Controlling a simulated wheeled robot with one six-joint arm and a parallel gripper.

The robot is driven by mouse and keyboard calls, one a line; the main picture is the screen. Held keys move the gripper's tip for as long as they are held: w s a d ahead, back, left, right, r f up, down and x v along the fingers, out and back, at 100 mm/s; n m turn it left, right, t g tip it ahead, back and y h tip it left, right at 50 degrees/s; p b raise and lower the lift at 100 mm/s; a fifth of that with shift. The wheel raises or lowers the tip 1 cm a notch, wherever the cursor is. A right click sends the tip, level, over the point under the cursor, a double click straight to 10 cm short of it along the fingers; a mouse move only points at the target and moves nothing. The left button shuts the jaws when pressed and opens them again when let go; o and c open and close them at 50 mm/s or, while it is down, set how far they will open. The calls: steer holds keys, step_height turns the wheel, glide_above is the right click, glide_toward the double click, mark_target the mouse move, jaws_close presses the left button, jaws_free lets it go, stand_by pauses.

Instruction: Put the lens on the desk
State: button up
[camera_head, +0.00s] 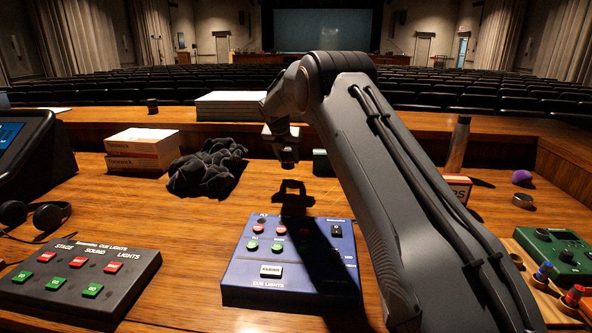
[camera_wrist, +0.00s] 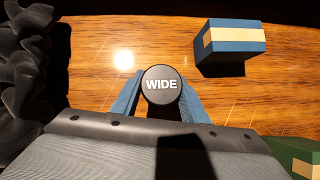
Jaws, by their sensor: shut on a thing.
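In the wrist view, a round black lens (camera_wrist: 162,86) with "WIDE" on its face sits between the two blue fingers of my gripper (camera_wrist: 160,98). My gripper is shut on it. In the head view my gripper (camera_head: 287,155) points down above the wooden desk (camera_head: 200,211), with its shadow on the wood below and in front of it. The lens cannot be made out clearly there. Bare desk wood shows beyond the lens in the wrist view.
Crumpled black cloth (camera_head: 207,167) lies left of my gripper. A blue cue-light box (camera_head: 235,283) is in front, a black one (camera_head: 120,283) at left. White-and-orange boxes (camera_head: 142,148) stand behind left. A blue box with a cream band (camera_wrist: 232,48) shows in the wrist view.

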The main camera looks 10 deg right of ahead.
mark_target(289, 168)
steer(key=shift+d+f+p, duration=0.1)
steer(key=shift+f+p, duration=0.3)
steer(key=shift+f, duration=1.95)
steer(key=o, duration=1.3)
steer(key=shift+f, duration=0.15)
steer(key=b+v, duration=0.1)
steer(key=v, duration=1.1)
steer(key=shift+r, duration=0.2)
